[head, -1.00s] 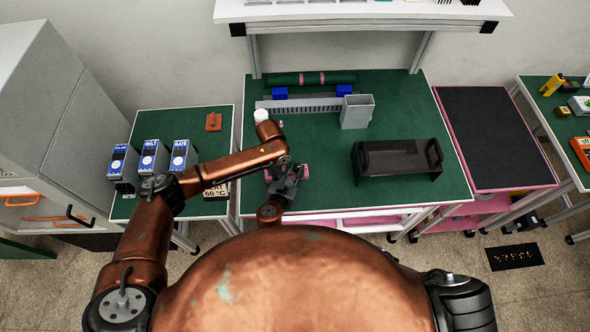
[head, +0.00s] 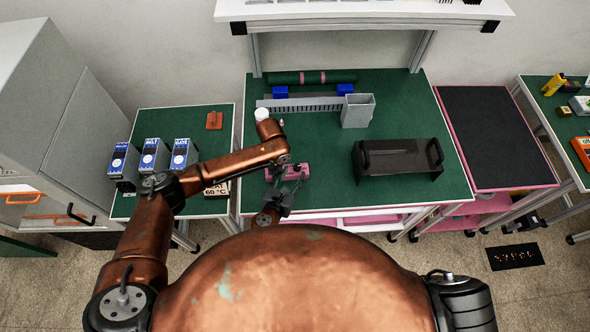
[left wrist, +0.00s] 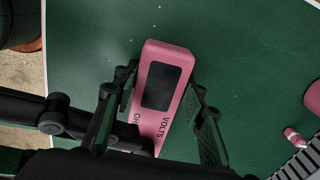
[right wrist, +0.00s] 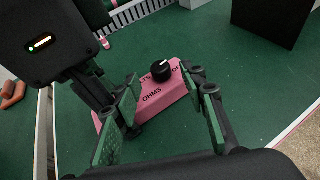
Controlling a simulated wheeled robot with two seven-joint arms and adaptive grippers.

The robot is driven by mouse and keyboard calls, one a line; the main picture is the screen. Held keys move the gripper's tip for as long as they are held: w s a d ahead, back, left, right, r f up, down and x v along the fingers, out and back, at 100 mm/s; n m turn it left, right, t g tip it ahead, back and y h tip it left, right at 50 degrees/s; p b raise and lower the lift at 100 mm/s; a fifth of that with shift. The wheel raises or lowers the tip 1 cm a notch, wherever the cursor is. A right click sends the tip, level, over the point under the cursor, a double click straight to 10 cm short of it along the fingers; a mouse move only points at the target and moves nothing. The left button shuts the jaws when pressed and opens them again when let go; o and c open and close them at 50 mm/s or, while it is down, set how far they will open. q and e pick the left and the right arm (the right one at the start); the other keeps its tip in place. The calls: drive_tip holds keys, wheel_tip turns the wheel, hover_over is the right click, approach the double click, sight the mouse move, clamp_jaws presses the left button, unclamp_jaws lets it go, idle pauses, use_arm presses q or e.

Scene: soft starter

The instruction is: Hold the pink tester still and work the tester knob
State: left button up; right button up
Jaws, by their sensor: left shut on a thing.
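The pink tester (head: 297,171) lies at the front left of the green bench, partly hidden by my arms in the head view. In the left wrist view the tester (left wrist: 178,54) shows a dark screen and lettering. My left gripper (left wrist: 160,78) is shut on it, with one finger along each side. In the right wrist view the black tester knob (right wrist: 161,70) stands on the pink top (right wrist: 150,102) near OHMS lettering. My right gripper (head: 286,187) is open on the near side of the tester. Its spread fingers (right wrist: 160,82) point at the knob, apart from it.
A black handled tray (head: 398,160) stands to the right on the bench. A grey bin (head: 357,111) and a slotted grey rail (head: 300,105) are at the back. Blue units (head: 155,157) stand on the left side table. The bench between tester and black tray is clear.

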drive_tip(key=v, duration=0.7)
drive_tip(key=shift+s+a, duration=0.15)
drive_tip(key=shift+s, duration=0.15)
drive_tip(key=shift+r, duration=0.1)
